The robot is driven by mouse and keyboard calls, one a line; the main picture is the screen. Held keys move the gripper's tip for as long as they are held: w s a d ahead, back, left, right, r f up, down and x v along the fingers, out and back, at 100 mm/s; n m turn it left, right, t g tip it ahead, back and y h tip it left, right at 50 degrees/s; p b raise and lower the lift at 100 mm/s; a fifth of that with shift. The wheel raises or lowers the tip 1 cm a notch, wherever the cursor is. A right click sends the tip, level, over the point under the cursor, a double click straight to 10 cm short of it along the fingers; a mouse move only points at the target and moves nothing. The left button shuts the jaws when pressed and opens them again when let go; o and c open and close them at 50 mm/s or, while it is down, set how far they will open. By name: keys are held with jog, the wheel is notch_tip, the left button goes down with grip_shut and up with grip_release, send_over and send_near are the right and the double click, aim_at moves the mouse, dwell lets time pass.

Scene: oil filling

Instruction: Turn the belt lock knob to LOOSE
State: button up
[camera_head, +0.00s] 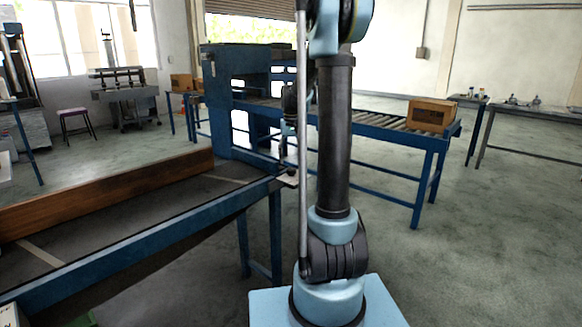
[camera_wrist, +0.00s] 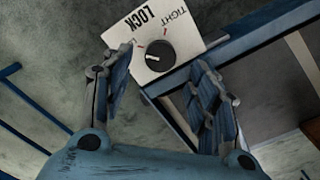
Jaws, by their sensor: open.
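The belt lock knob (camera_wrist: 159,55) is a round black dial on a white plate (camera_wrist: 185,34) in the wrist view. The plate reads LOCK and TIGHT; no LOOSE label can be read. The knob's pointer setting is too small to tell. My gripper (camera_wrist: 162,72) is open, with one finger on each side of the knob in the picture and nothing held. Contact with the knob cannot be told. In the head view the plate (camera_head: 288,179) is small at the corner of the blue-framed belt table, and my gripper is largely hidden by my arm.
The blue belt table (camera_head: 150,239) carries a long brown board (camera_head: 110,192) at left. A roller conveyor (camera_head: 340,119) behind holds a cardboard box (camera_head: 431,114). A grey side table (camera_head: 530,112) stands at far right. Floor at right is open.

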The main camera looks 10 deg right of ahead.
aim_at(292, 169)
notch_tip(292, 169, up, 7)
jog(key=shift+r, duration=0.15)
dwell(0.4)
jog(key=s+f+t, duration=0.1)
jog(key=s+f, duration=0.1)
jog(key=s, duration=1.8)
jog(key=s+f+n+t, duration=0.1)
jog(key=s+f, duration=1.2)
jog(key=s, duration=0.3)
jog(key=shift+s+a+f, duration=0.15)
jog(key=shift+s, duration=0.25)
